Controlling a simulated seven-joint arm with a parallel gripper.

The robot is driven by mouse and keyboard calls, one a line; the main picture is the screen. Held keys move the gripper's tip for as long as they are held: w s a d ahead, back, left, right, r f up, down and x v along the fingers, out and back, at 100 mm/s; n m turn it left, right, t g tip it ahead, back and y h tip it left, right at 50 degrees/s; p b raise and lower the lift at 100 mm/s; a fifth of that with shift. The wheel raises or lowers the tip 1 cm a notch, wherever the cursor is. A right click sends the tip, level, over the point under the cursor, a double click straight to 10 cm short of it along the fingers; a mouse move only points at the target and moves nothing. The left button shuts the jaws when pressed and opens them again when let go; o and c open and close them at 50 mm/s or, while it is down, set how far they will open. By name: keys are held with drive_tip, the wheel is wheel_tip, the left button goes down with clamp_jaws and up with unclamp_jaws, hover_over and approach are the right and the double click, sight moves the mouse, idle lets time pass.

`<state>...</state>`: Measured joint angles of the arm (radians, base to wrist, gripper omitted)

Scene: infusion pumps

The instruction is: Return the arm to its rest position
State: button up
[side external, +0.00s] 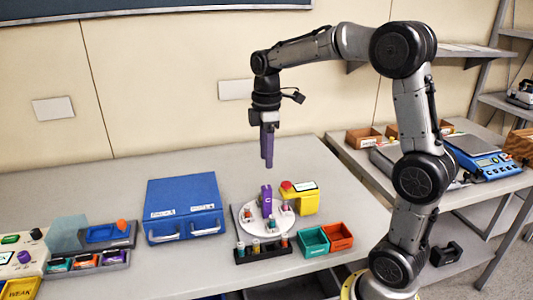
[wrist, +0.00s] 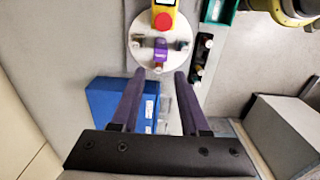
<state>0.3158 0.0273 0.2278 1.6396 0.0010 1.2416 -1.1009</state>
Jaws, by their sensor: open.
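My gripper (side external: 267,148) hangs from the raised arm, pointing down, well above the table (side external: 150,180). In the wrist view my gripper (wrist: 158,78) shows two purple fingers apart with nothing between them. Below it stands a round white turntable (side external: 285,222) with a purple holder (side external: 266,200) and several small vials. The turntable (wrist: 137,52) also shows ahead of the fingertips in the wrist view. The gripper touches none of these things.
A blue two-drawer box (side external: 183,205) stands left of the turntable. A yellow device with a red button (side external: 302,198), a black vial rack (side external: 263,250), a teal bin (side external: 313,241) and an orange bin (side external: 339,236) surround it. Consoles stand far left. The air around my gripper is clear.

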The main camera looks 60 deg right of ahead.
drive_tip(key=s+a+r+t, duration=0.3)
drive_tip(key=s+a+r, duration=0.3)
drive_tip(key=s+a, duration=0.2)
drive_tip(key=s+a+f+m+t, duration=0.2)
drive_tip(key=s+f+m, duration=0.4)
drive_tip(key=s+m, duration=0.3)
drive_tip(key=shift+s+a+t, duration=0.3)
drive_tip(key=shift+s+a, duration=0.35)
